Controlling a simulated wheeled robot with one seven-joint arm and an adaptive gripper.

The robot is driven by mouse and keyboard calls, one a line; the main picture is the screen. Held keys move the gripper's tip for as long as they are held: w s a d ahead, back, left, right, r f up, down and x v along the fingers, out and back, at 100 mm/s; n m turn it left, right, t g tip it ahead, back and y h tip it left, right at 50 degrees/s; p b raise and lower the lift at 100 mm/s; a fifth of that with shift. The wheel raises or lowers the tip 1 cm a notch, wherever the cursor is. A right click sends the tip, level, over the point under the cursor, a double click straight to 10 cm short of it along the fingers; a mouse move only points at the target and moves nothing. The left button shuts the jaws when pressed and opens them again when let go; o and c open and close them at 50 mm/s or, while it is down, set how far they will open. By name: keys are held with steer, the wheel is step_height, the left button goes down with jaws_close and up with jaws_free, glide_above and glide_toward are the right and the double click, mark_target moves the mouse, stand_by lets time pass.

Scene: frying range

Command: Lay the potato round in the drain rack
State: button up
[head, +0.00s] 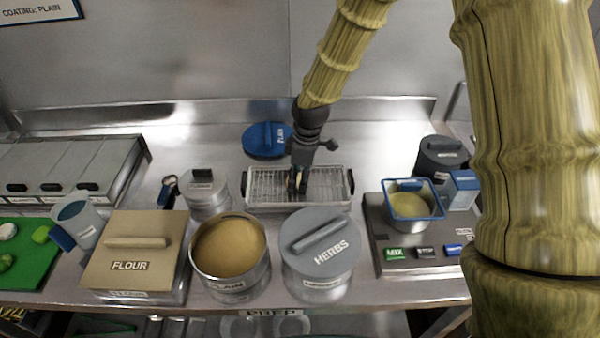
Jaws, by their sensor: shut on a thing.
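The drain rack (262,187) is a wire rack in a shallow metal tray with dark end handles, near the middle of the counter. The rest of the rack looks empty.
A blue lid (266,139) lies behind the rack. In front stand an open bin of tan crumbs (229,248), the grey-lidded herbs bin (318,245) and the flour box (133,252). A blue-rimmed container (411,203) stands right on a grey unit.

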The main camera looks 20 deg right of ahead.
steer(key=o, duration=0.9)
steer(key=r, duration=0.4)
steer(key=d+r, duration=0.1)
steer(key=r, duration=0.7)
steer(key=shift+s+d, duration=0.2)
steer(key=shift+s, duration=0.15)
